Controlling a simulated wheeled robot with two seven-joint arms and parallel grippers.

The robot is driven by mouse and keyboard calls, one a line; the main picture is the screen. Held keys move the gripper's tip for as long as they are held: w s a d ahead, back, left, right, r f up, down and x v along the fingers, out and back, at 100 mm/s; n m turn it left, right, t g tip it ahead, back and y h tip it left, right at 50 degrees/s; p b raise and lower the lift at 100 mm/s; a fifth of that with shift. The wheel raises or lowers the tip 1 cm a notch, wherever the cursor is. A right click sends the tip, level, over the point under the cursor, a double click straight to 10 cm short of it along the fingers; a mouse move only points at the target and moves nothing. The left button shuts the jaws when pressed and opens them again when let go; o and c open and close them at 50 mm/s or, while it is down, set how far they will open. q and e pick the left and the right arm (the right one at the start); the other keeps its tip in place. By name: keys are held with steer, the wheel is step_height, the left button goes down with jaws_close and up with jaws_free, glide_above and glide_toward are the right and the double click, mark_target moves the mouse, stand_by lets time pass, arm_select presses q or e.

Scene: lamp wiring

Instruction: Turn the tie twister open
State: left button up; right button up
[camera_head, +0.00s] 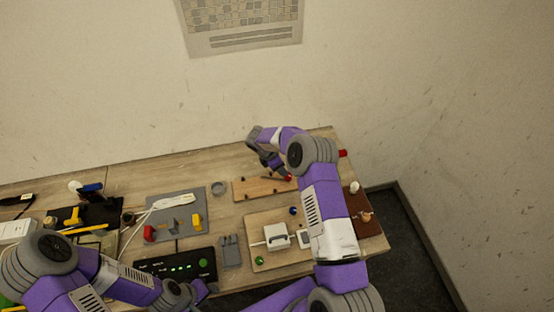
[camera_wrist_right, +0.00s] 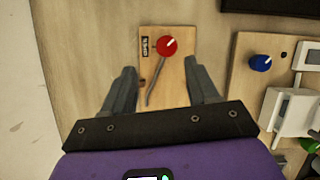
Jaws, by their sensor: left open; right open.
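The tie twister appears to be the small wooden board (camera_wrist_right: 155,68) with a red round knob (camera_wrist_right: 167,46) in the right wrist view. The knob has a pale pointer line, and a thin grey tie or wire runs from beside it down the board. My right gripper (camera_wrist_right: 160,72) is open, its fingers on either side of the board, with nothing between them that I can see gripped. In the head view the red knob (camera_head: 289,178) shows partly, beside my right arm. My left gripper (camera_head: 191,293) is open and empty at the table's front edge, near the black panel.
A board with a blue knob (camera_wrist_right: 260,63) and a white box lies to the right in the wrist view. A black panel with green lights (camera_head: 175,266), a grey mat with a white power strip (camera_head: 172,201) and several tools cover the left of the table. A wall stands behind.

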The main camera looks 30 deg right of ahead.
mark_target(288, 177)
steer(key=b+x, duration=0.1)
steer(key=x, duration=0.1)
steer(key=b+x, duration=0.1)
steer(key=x, duration=0.1)
steer(key=s+b+x, duration=0.1)
steer(key=x, duration=0.1)
steer(key=shift+d+f, duration=0.25)
steer(key=shift+f, duration=0.05)
steer(key=shift+d+f+b, duration=0.1)
steer(key=shift+f+b, duration=0.05)
steer(key=shift+b, duration=0.2)
arm_select(q)
steer(key=f, duration=0.1)
steer(key=s+f, duration=0.1)
steer(key=f, duration=0.1)
steer(key=shift+s+f, duration=0.15)
arm_select(e)
steer(key=c, duration=1)
steer(key=shift+c, duration=0.2)
